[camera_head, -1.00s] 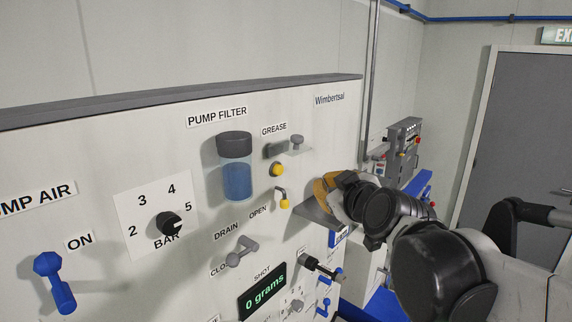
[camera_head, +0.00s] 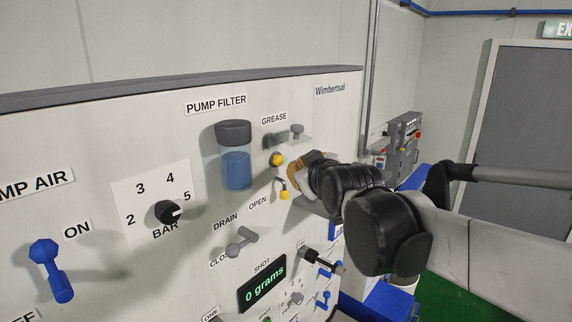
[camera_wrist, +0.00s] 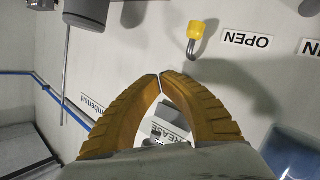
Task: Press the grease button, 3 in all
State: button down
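A yellow-tipped hooked lever (camera_head: 284,194) sits just below the button. A grey knob on a bracket (camera_head: 297,132) is above my gripper. The pump filter (camera_head: 236,155) is to the left. The drain lever (camera_head: 240,242) and the shot display reading 0 grams (camera_head: 263,288) are lower.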

jog(key=shift+w+a, duration=0.5)
jog(key=shift+a, duration=0.1)
jog(key=shift+a, duration=0.1)
dwell(1.1)
jog(key=shift+w+a, duration=0.25)
jog(key=shift+w+a+b, duration=0.3)
jog(key=shift+a, duration=0.1)
dwell(1.0)
jog(key=shift+s+d, duration=0.1)
jog(key=shift+d, duration=0.05)
jog(key=shift+s+d, duration=0.5)
jog(key=shift+d, duration=0.1)
jog(key=shift+s+d+p, duration=0.25)
jog(key=shift+s+d, duration=0.55)
jog(key=shift+d, duration=0.2)
jog(key=shift+s+d+p, duration=0.2)
jog(key=shift+s+d, duration=0.55)
jog(key=shift+d, duration=0.2)
